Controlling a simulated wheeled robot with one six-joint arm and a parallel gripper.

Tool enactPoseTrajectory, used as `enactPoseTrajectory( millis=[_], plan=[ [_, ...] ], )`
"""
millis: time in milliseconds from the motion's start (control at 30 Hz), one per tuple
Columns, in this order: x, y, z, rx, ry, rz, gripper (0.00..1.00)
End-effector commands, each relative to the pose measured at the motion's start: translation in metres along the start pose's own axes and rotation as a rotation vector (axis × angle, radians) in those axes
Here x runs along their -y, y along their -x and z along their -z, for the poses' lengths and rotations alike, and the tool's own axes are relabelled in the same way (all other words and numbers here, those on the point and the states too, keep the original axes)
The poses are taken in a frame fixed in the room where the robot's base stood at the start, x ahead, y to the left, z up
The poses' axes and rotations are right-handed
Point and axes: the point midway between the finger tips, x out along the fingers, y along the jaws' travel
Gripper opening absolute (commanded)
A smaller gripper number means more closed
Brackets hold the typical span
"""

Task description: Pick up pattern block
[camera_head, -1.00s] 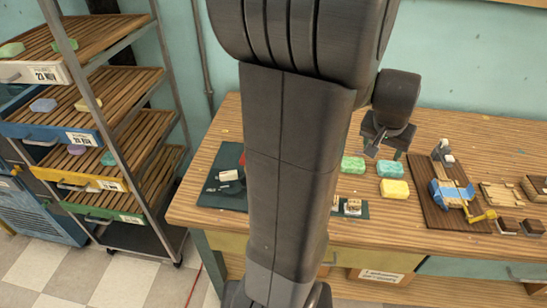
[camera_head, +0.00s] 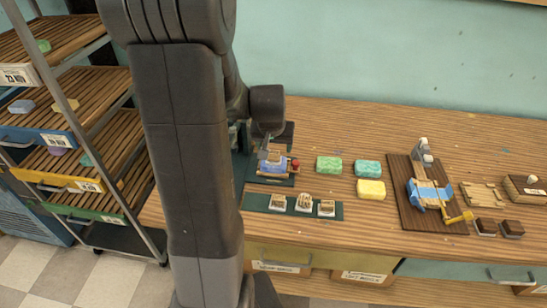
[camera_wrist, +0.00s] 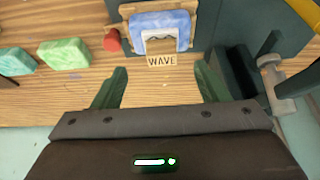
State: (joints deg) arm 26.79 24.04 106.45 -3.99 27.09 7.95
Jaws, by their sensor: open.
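A wooden block lettered WAVE (camera_wrist: 162,60) shows in the wrist view, against the near side of a blue soap (camera_wrist: 148,24) in a wooden frame with a red knob (camera_wrist: 112,40). It is likely the pattern block. My gripper (camera_wrist: 158,76) is open and empty, its green fingers either side of the block in the picture; the height gap is unclear. In the head view my gripper (camera_head: 267,146) is over the back of the blue soap (camera_head: 272,167). Three small wooden blocks (camera_head: 303,200) stand on a dark green mat (camera_head: 254,202) in front.
Green soap (camera_head: 329,165), teal soap (camera_head: 367,168) and yellow soap (camera_head: 371,189) lie right of the frame. A brown board (camera_head: 398,180) with a blue-banded device is farther right. A drying rack (camera_head: 95,110) stands left. My arm hides the table's left end.

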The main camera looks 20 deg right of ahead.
Motion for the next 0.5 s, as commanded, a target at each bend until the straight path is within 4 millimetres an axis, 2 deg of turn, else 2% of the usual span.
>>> enactPoseTrajectory(
  millis=[300,500],
  plan=[
    [0.003,-0.037,-0.005,0.004,0.001,0.0,0.67],
    [0.003,-0.049,-0.004,0.001,0.001,0.0,0.67]
  ],
)
